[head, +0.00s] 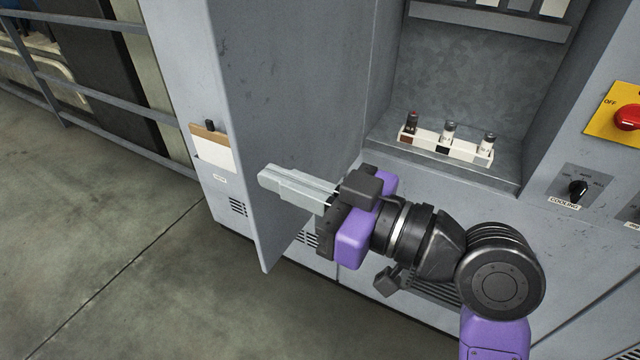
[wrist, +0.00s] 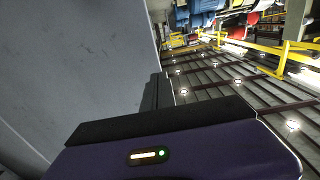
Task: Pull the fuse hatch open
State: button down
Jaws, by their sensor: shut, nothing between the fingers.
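The fuse hatch (head: 290,90) is a tall, plain grey door panel. It stands swung out from the cabinet at the left side of the fuse recess (head: 470,85), which is open to view. My gripper (head: 262,176) is shut and empty, with its pale fingers pointing left across the lower part of the hatch's inner face, near its free edge. I cannot tell whether the fingers touch the panel. In the wrist view the hatch (wrist: 85,60) fills the left side, close beside the dark fingers (wrist: 156,92). The hatch's handle is not in view.
A white holder (head: 445,147) with several fuses stands on the recess ledge. A cooling knob (head: 578,190) and a red switch on a yellow plate (head: 628,117) are at the right. A railing (head: 80,90) stands at the far left. The floor (head: 120,260) in front is clear.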

aim_at(242, 165)
jog(key=shift+p+x, duration=0.3)
jog(key=shift+x, duration=1.3)
jog(key=b+x, duration=0.1)
jog(key=x, duration=1)
jog(key=shift+w, duration=0.35)
